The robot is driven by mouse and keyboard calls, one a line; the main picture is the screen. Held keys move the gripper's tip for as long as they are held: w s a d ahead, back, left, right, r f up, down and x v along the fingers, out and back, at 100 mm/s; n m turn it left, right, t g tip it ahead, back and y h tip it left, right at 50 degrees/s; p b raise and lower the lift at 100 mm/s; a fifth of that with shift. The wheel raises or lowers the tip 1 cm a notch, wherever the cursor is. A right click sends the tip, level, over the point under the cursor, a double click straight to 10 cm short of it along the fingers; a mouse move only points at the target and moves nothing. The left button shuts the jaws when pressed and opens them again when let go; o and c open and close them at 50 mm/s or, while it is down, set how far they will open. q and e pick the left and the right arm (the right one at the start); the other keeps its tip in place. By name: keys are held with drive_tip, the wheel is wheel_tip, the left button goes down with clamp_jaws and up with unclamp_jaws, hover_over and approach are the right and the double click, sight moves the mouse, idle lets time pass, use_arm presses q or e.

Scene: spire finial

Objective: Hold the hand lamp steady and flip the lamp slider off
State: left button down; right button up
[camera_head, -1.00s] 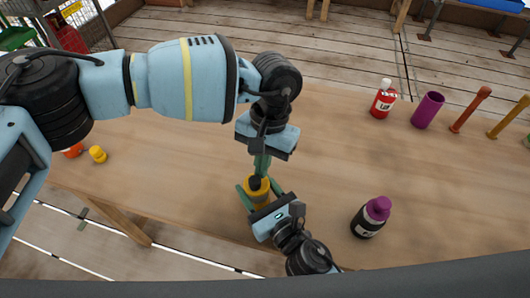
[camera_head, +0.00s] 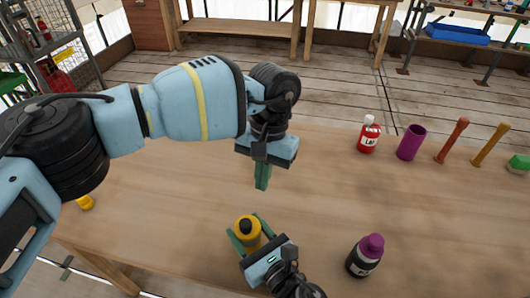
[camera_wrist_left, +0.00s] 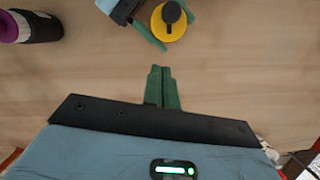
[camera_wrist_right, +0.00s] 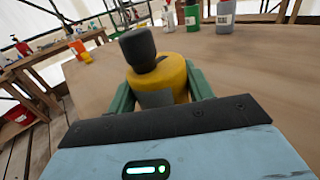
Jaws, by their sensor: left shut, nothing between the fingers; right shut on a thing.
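The hand lamp (camera_head: 247,232) is a yellow body with a black top, standing upright near the table's front edge. It fills the middle of the right wrist view (camera_wrist_right: 172,76), where a dark grey patch shows on its near side. I cannot make out the slider or its position. My right gripper (camera_head: 246,238) is shut around the yellow body, one green finger on each side. My left gripper (camera_head: 262,180) is shut and empty, above and beyond the lamp, fingers pointing down. In the left wrist view its closed fingers (camera_wrist_left: 162,85) are clear of the lamp (camera_wrist_left: 169,20).
A black bottle with a purple cap (camera_head: 365,256) stands right of the lamp. Along the table's right side stand a red bottle (camera_head: 368,136), a purple cup (camera_head: 410,143), and orange (camera_head: 452,140) and yellow (camera_head: 490,146) posts. The table's middle is clear.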

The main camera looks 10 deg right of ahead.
use_arm(q)
drive_tip(key=v, duration=0.5)
drive_tip(key=shift+w+r, duration=0.1)
drive_tip(key=shift+r, duration=0.25)
use_arm(e)
drive_tip(key=o, duration=1.1)
drive_tip(key=shift+o, duration=0.2)
drive_tip(key=shift+s, duration=0.1)
drive_tip(key=shift+v, duration=3.7)
